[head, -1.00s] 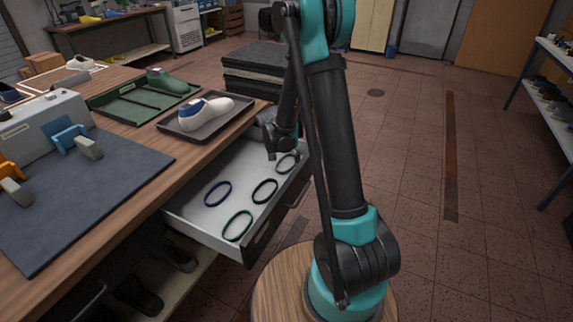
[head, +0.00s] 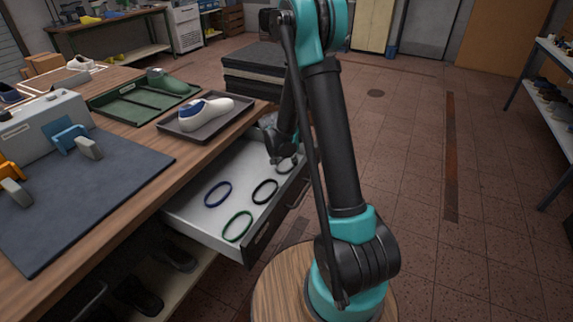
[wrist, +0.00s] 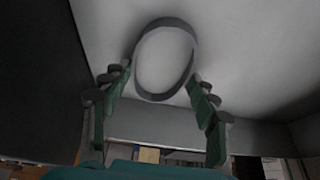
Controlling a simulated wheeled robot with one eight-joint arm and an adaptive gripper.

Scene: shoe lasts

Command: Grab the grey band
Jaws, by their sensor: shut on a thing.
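The grey band (wrist: 172,23) is an oval ring between my gripper's two fingers in the wrist view, its near part between the fingertips. In the head view the grey band (head: 288,166) is at the far right end of the open drawer (head: 192,213), partly hidden by my gripper (head: 279,158). In the wrist view my gripper (wrist: 160,82) is shut on the band's two sides. A blue band (head: 217,194), a black band (head: 265,191) and a green band (head: 238,226) lie apart in the drawer.
The workbench holds a grey tray (head: 239,107) with a white shoe last (head: 204,114), a green tray (head: 104,101) and a dark mat (head: 70,215). Dark stacked slabs (head: 250,78) stand behind the drawer. The floor to the right is open.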

